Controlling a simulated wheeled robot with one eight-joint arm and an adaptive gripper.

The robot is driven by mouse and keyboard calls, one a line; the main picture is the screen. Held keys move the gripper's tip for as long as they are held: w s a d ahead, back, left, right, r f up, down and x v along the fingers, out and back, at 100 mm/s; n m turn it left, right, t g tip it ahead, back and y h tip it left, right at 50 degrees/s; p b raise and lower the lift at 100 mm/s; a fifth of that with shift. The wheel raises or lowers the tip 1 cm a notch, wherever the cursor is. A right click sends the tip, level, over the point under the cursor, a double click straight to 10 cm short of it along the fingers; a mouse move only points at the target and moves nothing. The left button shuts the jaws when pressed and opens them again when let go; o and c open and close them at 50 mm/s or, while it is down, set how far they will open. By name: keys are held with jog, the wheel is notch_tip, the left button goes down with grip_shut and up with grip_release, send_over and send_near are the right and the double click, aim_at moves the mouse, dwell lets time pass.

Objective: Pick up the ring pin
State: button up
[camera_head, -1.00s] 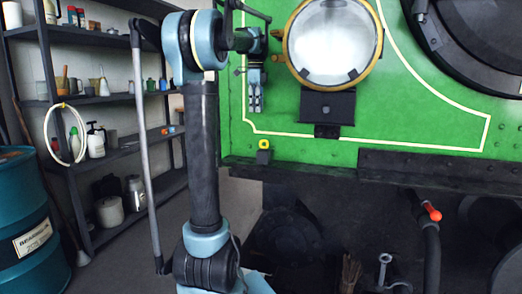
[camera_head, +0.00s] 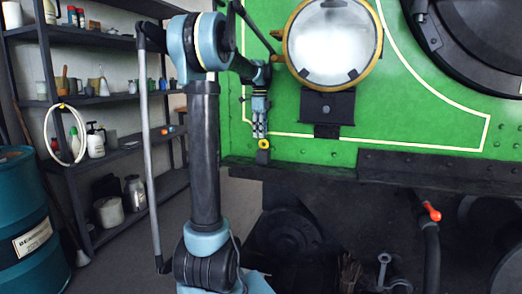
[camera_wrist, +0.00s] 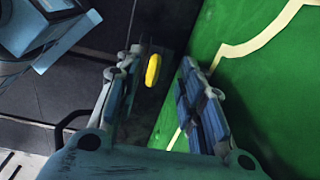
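The ring pin (camera_head: 264,143) has a yellow ring on top and a grey lower part. It stands upright on the dark ledge in front of the green tram panel. My gripper (camera_head: 259,134) points down, its fingertips just above or at the yellow ring. In the wrist view, the yellow ring (camera_wrist: 153,70) shows between the two fingers of my open gripper (camera_wrist: 160,62), closer to the left finger. A gap shows between the ring and the right finger. I cannot tell whether the left finger touches it.
The green panel (camera_head: 300,148) rises close behind my gripper, with a brass-rimmed lamp (camera_head: 333,45) to the right. The dark ledge (camera_head: 300,171) runs along below. A red-handled pipe (camera_head: 431,211) stands at lower right. Shelves (camera_head: 120,150) and a blue drum (camera_head: 28,220) are at left.

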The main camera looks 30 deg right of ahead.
aim_at(261, 142)
jog(key=shift+s+d+f, duration=0.1)
jog(key=shift+s+f, duration=0.1)
jog(key=shift+f, duration=1.2)
jog(key=shift+s+f, duration=0.2)
jog(key=shift+f, duration=1.15)
jog(key=shift+c, duration=0.6)
grip_shut()
